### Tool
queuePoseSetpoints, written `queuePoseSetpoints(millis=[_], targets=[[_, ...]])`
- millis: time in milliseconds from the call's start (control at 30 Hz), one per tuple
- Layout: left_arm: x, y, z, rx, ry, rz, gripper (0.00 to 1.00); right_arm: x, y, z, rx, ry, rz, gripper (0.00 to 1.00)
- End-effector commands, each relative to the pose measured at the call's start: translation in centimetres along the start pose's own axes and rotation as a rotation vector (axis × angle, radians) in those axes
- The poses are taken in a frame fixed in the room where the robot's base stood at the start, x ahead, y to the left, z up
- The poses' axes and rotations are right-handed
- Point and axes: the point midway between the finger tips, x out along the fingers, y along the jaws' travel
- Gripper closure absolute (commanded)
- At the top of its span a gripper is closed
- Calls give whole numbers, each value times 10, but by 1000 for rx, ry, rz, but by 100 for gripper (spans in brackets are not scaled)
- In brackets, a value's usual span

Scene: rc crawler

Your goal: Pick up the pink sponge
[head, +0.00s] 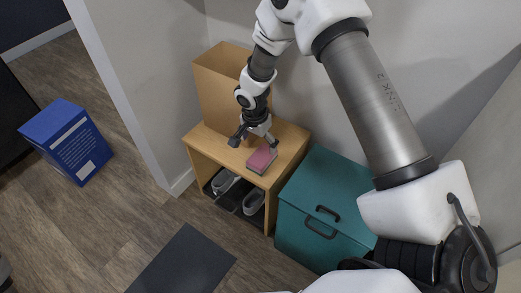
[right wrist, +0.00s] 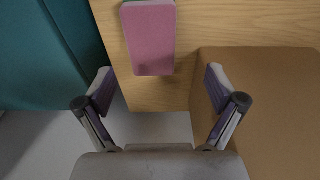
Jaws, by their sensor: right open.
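The pink sponge (head: 262,157) lies on top of a small wooden shoe cabinet (head: 219,149), near its front right edge. It has a pink upper face and a greyish side. In the right wrist view the sponge (right wrist: 150,38) is at the top, ahead of the fingertips and a little left of centre. My right gripper (head: 254,138) is open above the cabinet top, just behind the sponge in the head view. In the right wrist view my right gripper (right wrist: 158,88) has its fingers spread with nothing between them. My left gripper is not in view.
A brown cardboard box (head: 222,85) stands at the back of the cabinet, close to my right gripper. A teal chest (head: 318,195) stands to the right. Shoes (head: 228,188) sit inside the cabinet. A blue box (head: 75,145) and a dark mat (head: 185,265) are on the floor.

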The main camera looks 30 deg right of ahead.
Motion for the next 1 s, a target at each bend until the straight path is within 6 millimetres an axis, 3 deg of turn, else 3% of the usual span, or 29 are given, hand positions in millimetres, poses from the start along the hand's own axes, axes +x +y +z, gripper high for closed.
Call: queuePoseSetpoints(millis=[400,633,667,800,1000], targets=[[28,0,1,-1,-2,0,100,67,6,1,-1,-3,4,6],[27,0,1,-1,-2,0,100,70,5,0,-1,-2,2,6],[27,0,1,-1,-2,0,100,70,5,0,-1,-2,2,10],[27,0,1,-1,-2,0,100,70,5,1,-2,-2,2,58],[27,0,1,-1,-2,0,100,70,5,1,-2,-2,2,60]])
